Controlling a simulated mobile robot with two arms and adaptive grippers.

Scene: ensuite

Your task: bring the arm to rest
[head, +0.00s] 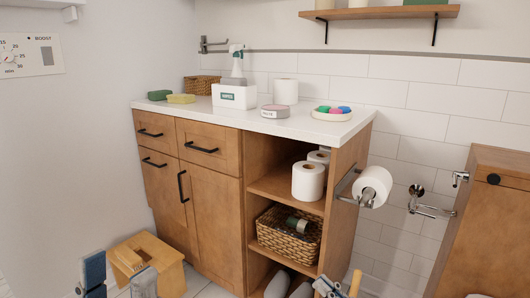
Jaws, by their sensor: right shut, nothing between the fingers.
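My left gripper (118,279) is at the bottom left edge, in front of a wooden step stool. Its two fingers stand apart with nothing seen between them. My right gripper (328,288) is at the bottom edge, right of centre, low in front of the cabinet's open shelves. It is shut and holds nothing. Most of both arms is out of the frame.
The wooden cabinet (216,215) has a white top (200,112) bearing a spray bottle, box, rolls and dish. The stool (172,270) stands on the floor at left. A toilet roll (373,186) sticks out from the cabinet's right side. A wooden stick (355,283) rises beside my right gripper.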

